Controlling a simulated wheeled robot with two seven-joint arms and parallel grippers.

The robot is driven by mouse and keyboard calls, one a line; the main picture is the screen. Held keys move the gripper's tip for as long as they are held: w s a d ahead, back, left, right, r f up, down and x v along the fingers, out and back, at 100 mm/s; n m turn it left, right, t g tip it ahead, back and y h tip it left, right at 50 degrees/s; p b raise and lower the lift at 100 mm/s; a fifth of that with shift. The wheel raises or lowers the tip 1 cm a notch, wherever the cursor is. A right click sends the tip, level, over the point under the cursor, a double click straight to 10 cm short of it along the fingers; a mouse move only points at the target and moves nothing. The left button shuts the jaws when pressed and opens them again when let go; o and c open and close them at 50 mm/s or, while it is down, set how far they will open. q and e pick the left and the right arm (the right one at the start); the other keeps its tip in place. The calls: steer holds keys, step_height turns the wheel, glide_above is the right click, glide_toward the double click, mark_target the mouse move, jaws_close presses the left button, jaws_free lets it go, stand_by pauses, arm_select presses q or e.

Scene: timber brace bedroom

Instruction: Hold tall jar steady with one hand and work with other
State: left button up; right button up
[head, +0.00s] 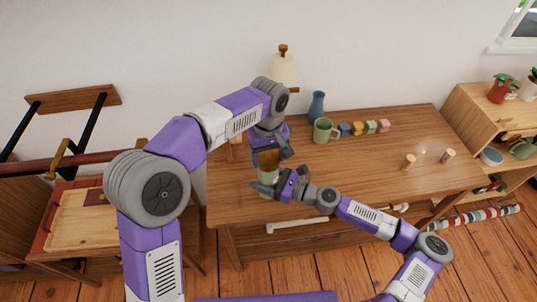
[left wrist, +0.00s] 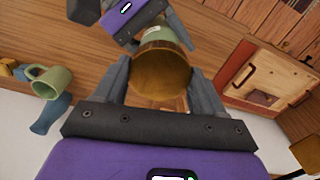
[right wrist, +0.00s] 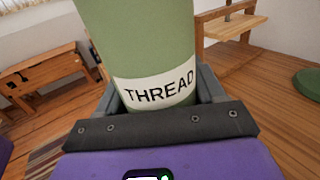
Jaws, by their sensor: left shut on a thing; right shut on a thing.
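The tall jar (head: 267,178) is a green cylinder standing upright at the front left of the table. Its white label reads THREAD in the right wrist view (right wrist: 155,90). My right gripper (head: 266,189) is shut on the jar's green body from the right. My left gripper (head: 268,152) comes from above and is shut on the jar's brown round top (left wrist: 162,78), which shows between its fingers in the left wrist view. I cannot tell from these frames whether the top is loose from the body.
On the wooden table (head: 400,190) stand a green mug (head: 325,131), a blue vase (head: 317,106), several coloured blocks (head: 357,129) and two wooden pegs (head: 408,162). A lamp (head: 282,67) is behind. A round green thing (right wrist: 308,82) lies right of the jar in the right wrist view.

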arm_select(q)
steer(key=shift+f, duration=0.6)
